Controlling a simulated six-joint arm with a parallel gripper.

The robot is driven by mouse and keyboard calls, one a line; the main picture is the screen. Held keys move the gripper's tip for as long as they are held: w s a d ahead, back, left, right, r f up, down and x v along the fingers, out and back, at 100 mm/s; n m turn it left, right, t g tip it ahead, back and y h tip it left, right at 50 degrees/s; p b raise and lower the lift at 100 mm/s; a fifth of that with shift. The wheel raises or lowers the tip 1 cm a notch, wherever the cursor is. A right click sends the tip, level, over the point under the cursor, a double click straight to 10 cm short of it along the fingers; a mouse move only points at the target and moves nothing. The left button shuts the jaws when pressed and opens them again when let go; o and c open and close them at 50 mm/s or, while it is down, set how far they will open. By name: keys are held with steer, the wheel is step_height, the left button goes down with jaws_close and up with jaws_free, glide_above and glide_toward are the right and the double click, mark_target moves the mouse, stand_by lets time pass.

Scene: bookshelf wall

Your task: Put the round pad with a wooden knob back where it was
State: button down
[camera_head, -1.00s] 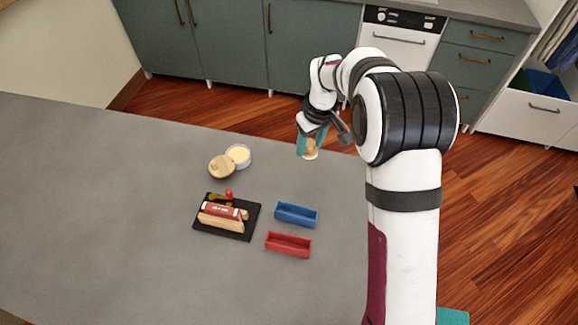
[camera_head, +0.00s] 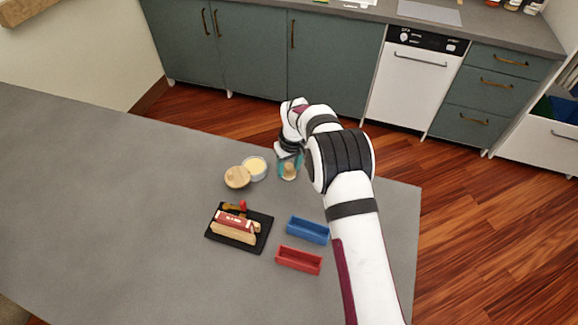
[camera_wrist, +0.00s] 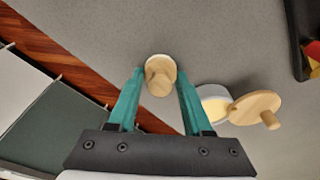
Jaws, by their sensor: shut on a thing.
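The round pad with a wooden knob (camera_head: 289,172) is held between the teal fingers of my gripper (camera_head: 290,165). In the wrist view the pad (camera_wrist: 160,76) sits between the fingertips of my gripper (camera_wrist: 158,78), its knob towards the camera. My gripper is shut on it. It is over the grey counter near the back edge; whether it touches the counter I cannot tell. Just left of it in the head view is a round tub with pale yellow contents (camera_head: 256,166). A round wooden lid with a knob (camera_head: 237,177) lies against the tub.
A black tray (camera_head: 259,242) holds wooden pieces and a red-labelled block, with a small red thing by its far side. A blue bin (camera_head: 308,230) and a red bin (camera_head: 298,261) stand to its right. The left of the counter (camera_head: 110,200) is clear.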

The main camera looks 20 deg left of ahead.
mark_target(292, 176)
steer(key=shift+c, duration=1.6)
jaws_free()
steer(key=shift+f, duration=0.15)
step_height(292, 176, up, 12)
steer(key=s+d, duration=0.1)
steer(key=s+d+r+m, duration=0.3)
steer(key=s+d+r, duration=0.1)
steer(key=d+r, duration=0.25)
steer(key=s+d+r+m, duration=0.3)
steer(key=s+d, duration=0.2)
steer(key=s, duration=0.1)
steer(key=s+d+r+m, duration=0.2)
steer(key=s+d+r, duration=0.1)
steer(key=s+d, duration=0.3)
steer(key=s+d+f+m, duration=0.1)
steer(key=s+d+m, duration=0.1)
steer(key=s, duration=0.7)
steer(key=s+d+f+m+g, duration=0.1)
steer(key=s+d+f+m, duration=0.1)
steer(key=s, duration=0.7)
steer(key=d+m, duration=0.1)
steer(key=m, duration=0.1)
steer(key=shift+s+d+m+y, duration=0.2)
steer(key=shift+m+y, duration=0.1)
